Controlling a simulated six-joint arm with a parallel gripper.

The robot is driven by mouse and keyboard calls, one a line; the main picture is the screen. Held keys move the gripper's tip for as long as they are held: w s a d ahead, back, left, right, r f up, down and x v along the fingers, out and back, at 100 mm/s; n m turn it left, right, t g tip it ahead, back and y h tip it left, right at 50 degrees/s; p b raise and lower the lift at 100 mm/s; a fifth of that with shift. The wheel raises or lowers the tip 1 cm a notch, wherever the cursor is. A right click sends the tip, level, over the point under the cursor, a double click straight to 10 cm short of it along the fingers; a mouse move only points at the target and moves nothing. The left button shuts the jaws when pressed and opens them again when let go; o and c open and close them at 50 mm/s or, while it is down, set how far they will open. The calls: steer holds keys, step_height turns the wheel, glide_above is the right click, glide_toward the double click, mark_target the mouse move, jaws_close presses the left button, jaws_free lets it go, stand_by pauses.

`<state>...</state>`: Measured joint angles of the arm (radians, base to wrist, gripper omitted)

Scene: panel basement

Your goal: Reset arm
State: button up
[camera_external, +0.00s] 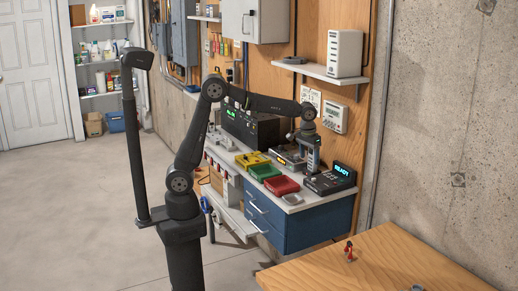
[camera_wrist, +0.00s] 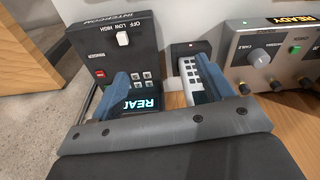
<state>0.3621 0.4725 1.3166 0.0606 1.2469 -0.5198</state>
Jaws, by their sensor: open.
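My gripper (camera_external: 312,158) hangs at the end of my arm, pointing down over the back part of the workbench, between a black intercom box and a metal control box. In the wrist view my gripper (camera_wrist: 163,70) has its two blue fingers spread apart, with nothing seen held between them. The black intercom box (camera_wrist: 118,45) is on the left, with a white slide switch, a keypad and a lit display partly hidden by the left finger. It also shows in the external view (camera_external: 328,182). A small keypad unit (camera_wrist: 187,70) with a red light is partly behind the right finger.
The metal control box (camera_wrist: 270,55), with knobs and a green button, stands close on the right. Yellow (camera_external: 252,160), green (camera_external: 264,172) and red (camera_external: 281,186) bins sit along the bench front. A wall shelf (camera_external: 318,72) with a white box is above my gripper.

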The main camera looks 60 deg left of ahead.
steer(key=a+n, duration=0.1)
steer(key=a, duration=0.6)
steer(key=shift+a+r+n, duration=0.3)
steer(key=shift+r, duration=0.1)
steer(key=shift+w, duration=0.1)
